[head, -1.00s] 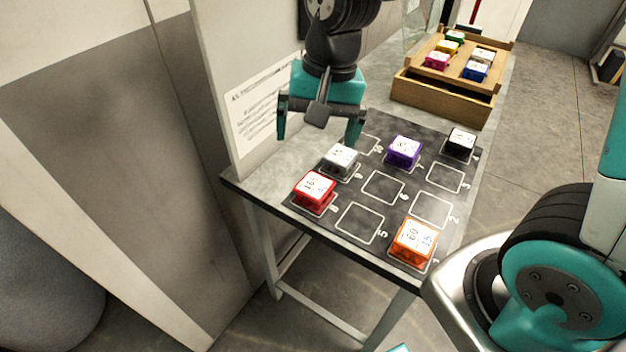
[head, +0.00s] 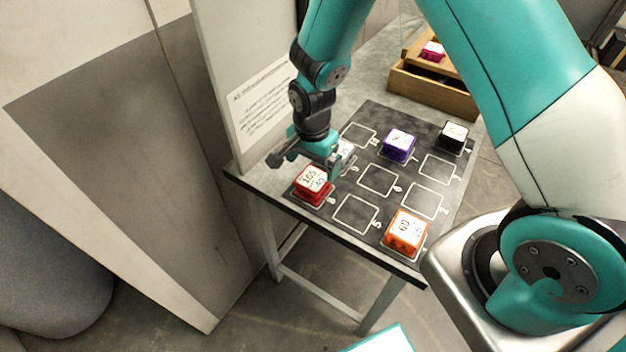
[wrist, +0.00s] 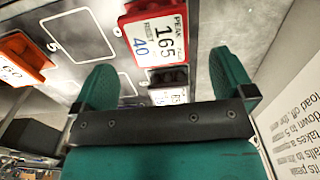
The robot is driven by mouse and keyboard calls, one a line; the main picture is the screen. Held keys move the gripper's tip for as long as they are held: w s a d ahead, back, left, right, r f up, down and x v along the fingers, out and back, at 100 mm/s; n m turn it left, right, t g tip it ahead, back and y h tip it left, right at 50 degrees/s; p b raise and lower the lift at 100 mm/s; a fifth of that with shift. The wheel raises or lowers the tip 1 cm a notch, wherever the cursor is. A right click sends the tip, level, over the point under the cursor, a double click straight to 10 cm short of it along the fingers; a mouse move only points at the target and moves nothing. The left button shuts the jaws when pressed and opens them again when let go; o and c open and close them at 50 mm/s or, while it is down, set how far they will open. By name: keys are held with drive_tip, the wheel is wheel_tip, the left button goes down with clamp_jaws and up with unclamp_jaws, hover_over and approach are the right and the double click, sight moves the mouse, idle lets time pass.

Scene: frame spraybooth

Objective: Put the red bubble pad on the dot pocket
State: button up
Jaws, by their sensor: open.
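The red bubble pad (head: 312,184), with a white label, sits on the front left pocket of the dark board (head: 352,185). In the wrist view the red pad (wrist: 155,35) shows "PEAK 165 REST 40" and lies just past the fingertips. My gripper (head: 305,160) is open and empty, tilted, close above and behind the red pad; both fingers also show in the wrist view (wrist: 164,76). I cannot tell whether a finger touches the pad. Several pockets are bare white outlines with numbers; I can make out no dot mark on any.
Purple (head: 399,144), black (head: 454,134) and orange (head: 405,231) pads sit on the board. A wooden rack (head: 432,92) stands behind, partly covered by my arm. A wall panel (head: 255,110) rises close on the left.

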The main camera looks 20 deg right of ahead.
sight(313, 178)
drive_tip(key=shift+s+f+p, duration=0.15)
drive_tip(key=shift+f+p, duration=1)
drive_tip(key=shift+f, duration=1.8)
drive_tip(key=c, duration=1)
drive_tip(key=shift+r, duration=0.15)
